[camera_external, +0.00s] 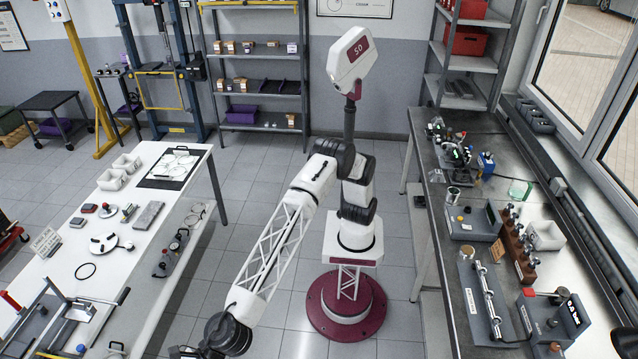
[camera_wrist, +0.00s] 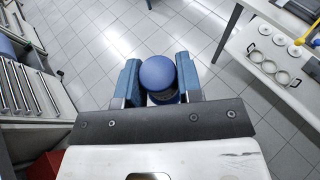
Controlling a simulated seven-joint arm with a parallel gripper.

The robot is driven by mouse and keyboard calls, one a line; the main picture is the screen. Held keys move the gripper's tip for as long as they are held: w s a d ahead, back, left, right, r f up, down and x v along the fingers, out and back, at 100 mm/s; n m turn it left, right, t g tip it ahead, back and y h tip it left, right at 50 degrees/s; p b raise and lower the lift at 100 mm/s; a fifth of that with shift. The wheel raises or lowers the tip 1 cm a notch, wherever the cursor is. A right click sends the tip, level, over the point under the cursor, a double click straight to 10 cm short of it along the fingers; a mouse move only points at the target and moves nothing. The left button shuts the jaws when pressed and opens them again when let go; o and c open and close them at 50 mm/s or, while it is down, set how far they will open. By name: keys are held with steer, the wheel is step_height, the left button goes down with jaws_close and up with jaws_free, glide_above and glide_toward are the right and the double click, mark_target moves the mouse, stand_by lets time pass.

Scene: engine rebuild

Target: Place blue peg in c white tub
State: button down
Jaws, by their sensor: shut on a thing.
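My gripper (camera_wrist: 159,80) is shut on the blue peg (camera_wrist: 158,71) in the wrist view. The peg's round blue head shows between the two blue fingers, with a darker body below it, and it is held above the floor. In the external view my arm reaches down to the bottom edge and the gripper and peg cannot be made out. Two white tubs (camera_external: 112,179) (camera_external: 127,162) stand at the far end of the left table. I cannot read any letter on the tubs.
The right bench is crowded with fixtures. Tiled floor lies between. The wrist view shows rollers (camera_wrist: 20,88) at left and a table edge with rings (camera_wrist: 268,66) at right.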

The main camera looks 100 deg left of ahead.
steer(key=s+a+f+m+g+y, duration=0.1)
steer(key=s+a+m+y, duration=0.1)
steer(key=s+a, duration=0.95)
steer(key=s+a+m+g+y, duration=0.2)
steer(key=s+a, duration=0.3)
steer(key=s, duration=1.4)
steer(key=s+a+f+m+g+y, duration=0.1)
steer(key=s+a+m, duration=0.1)
steer(key=s+a, duration=0.95)
steer(key=s+a+f+m+g+y, duration=0.1)
steer(key=s+a+m+y, duration=0.25)
steer(key=s+a, duration=1.5)
steer(key=s+a+f+m+y, duration=0.2)
steer(key=s+a+y, duration=0.2)
steer(key=s+a, duration=1.5)
steer(key=w+a+f, duration=0.1)
steer(key=f, duration=1.3)
steer(key=w+a+f, duration=0.1)
steer(key=w+f, duration=0.1)
steer(key=f, duration=1.3)
steer(key=shift+w+a, duration=0.15)
steer(key=shift+a, duration=0.1)
